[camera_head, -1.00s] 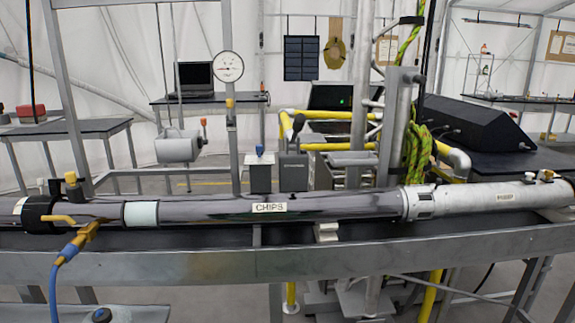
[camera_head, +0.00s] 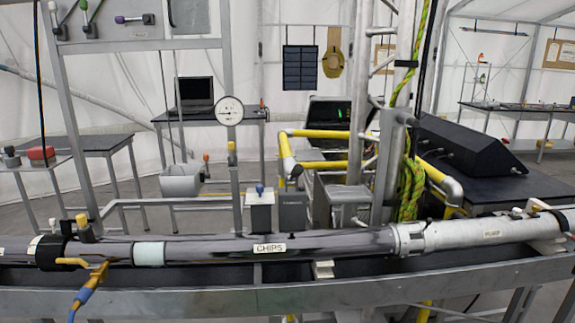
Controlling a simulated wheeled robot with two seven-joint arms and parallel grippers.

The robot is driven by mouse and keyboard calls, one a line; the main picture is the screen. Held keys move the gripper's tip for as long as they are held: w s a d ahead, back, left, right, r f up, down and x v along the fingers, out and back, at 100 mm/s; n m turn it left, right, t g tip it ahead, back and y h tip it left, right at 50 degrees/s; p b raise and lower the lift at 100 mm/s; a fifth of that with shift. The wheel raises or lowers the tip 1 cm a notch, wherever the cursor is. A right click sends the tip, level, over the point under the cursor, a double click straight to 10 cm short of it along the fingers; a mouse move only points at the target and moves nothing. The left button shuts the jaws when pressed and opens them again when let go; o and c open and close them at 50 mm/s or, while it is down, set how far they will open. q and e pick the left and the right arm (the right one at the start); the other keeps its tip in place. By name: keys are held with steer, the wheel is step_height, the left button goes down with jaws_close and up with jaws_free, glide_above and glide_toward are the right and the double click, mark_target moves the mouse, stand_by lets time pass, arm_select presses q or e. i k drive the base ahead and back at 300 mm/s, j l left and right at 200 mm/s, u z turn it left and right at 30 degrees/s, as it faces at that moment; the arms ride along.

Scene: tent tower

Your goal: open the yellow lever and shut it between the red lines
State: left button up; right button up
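Neither of my grippers is in view. A yellow handle (camera_head: 72,262) sticks out at the left end of the long grey pipe (camera_head: 330,243), beside a black collar (camera_head: 48,252). A yellow fitting (camera_head: 98,271) with a blue hose (camera_head: 82,298) meets it. A yellow knob (camera_head: 82,221) stands on top of the pipe there. A small yellow piece (camera_head: 231,147) also sits below the round gauge (camera_head: 230,111). I cannot tell which of these is the yellow lever. I can make out no red lines.
A metal trough (camera_head: 200,299) runs across the front under the pipe. A panel with colour-tipped levers (camera_head: 134,19) is at the upper left. Yellow rails (camera_head: 318,133) and a yellow-green rope (camera_head: 411,185) stand behind the pipe. A black console (camera_head: 462,145) is at the right.

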mark_target(81, 262)
steer(key=u, duration=1.25)
